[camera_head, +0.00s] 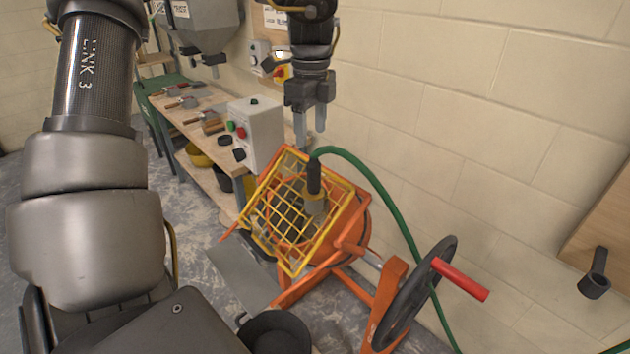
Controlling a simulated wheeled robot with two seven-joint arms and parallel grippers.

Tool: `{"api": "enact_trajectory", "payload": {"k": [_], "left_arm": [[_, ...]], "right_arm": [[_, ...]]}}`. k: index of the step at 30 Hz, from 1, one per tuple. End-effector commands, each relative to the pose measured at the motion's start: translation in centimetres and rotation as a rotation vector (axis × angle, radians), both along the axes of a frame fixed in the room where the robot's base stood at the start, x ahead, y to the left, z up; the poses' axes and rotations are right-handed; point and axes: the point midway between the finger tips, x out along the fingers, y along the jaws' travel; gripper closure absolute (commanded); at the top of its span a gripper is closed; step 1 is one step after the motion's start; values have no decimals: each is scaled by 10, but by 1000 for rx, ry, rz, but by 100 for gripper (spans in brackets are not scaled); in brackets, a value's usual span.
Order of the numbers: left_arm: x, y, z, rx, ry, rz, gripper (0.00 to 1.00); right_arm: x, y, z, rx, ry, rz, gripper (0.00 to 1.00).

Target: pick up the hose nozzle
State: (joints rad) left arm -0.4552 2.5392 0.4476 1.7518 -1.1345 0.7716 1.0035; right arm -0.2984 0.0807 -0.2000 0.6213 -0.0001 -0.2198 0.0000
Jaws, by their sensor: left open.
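The hose nozzle (314,182) has a black grip, a yellow ring and a grey head. It is upright, head down, at the yellow grid guard of the orange mixer; I cannot tell what it rests on. A green hose (372,174) curves from its top to the right and down. My left gripper (311,138) points down just above the nozzle's top end. Its two fingers are apart, with nothing clearly between them. Whether the fingertips touch the hose or nozzle is hard to tell. My right gripper is not in view.
The yellow guard (283,250) and orange mixer drum surround the nozzle's lower end. A black handwheel (397,310) with a red handle stands right. A grey control box (258,130) and a bench with trowels are left. A black holder (595,284) is at far right.

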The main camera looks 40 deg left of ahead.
Motion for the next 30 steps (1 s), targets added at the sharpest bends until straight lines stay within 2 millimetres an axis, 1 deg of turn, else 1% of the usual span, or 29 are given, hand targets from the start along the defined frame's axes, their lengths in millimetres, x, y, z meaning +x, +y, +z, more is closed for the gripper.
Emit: {"api": "enact_trajectory", "payload": {"k": [2, 9, 12, 18, 20, 26, 27, 30], "left_arm": [[0, 1, -5, 0, 2, 0, 44], [0, 1, -41, -2, 1, -1, 44], [0, 2, -51, -2, 0, 1, 44], [0, 2, -56, -1, -3, 2, 44], [0, 2, -59, -2, -1, 2, 44], [4, 2, -84, -4, 2, 2, 44], [4, 2, -91, -2, 2, 3, 44], [4, 2, -102, -3, -2, 4, 44]], "right_arm": [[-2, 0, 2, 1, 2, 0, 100], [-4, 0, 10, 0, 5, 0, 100], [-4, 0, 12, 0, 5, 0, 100], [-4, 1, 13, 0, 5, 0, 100], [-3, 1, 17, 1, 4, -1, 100], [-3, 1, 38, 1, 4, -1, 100], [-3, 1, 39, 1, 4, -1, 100], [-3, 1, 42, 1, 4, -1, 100]]}}
